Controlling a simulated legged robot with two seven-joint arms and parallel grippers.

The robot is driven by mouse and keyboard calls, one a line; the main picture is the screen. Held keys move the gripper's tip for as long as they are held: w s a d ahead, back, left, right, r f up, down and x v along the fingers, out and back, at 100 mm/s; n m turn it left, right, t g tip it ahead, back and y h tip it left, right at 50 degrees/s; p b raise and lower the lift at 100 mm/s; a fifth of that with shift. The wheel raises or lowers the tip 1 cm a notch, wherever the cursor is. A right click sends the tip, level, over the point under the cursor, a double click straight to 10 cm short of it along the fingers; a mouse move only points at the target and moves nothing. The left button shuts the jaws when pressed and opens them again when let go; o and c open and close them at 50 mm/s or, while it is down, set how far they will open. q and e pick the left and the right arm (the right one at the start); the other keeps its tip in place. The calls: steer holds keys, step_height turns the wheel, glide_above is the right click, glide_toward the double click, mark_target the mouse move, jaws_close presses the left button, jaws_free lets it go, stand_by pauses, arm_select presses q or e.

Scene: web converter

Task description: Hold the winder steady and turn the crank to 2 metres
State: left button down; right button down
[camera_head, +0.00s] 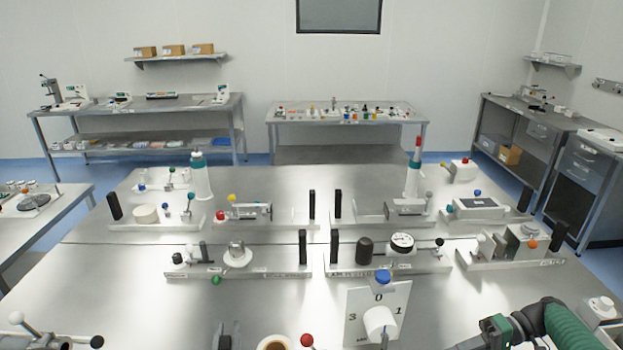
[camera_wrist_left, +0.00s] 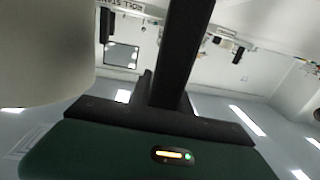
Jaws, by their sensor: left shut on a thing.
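The winder's white dial plate (camera_head: 361,303) stands at the bottom centre of the head view, with 3, 0 and 1 readable and its lower part cut off. A white hub (camera_head: 380,320) sits in front of it. A blue knob (camera_head: 383,277) is at the top, by the 0. My left gripper (camera_head: 228,337) is at the bottom edge, mostly out of view, shut on what looks like a dark upright handle. The left wrist view shows a black bar (camera_wrist_left: 183,50) at the gripper. My right gripper (camera_head: 495,332) is right of the dial, apart from it; its jaws are unclear.
A round roll (camera_head: 275,344) and a red knob (camera_head: 307,340) lie between my left gripper and the dial. Several fixtures with black posts stand behind, including a black-and-white gauge (camera_head: 402,242). Bare steel table (camera_head: 450,295) lies right of the dial.

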arm_select(q)
steer(key=shift+f, duration=0.15)
steer(key=c, duration=1.5)
jaws_free()
steer(key=o, duration=0.4)
steer(key=shift+w, duration=0.15)
steer(key=shift+r, duration=0.2)
step_height(320, 180, up, 10)
steer(key=shift+d+f, duration=0.1)
steer(key=shift+d, duration=0.05)
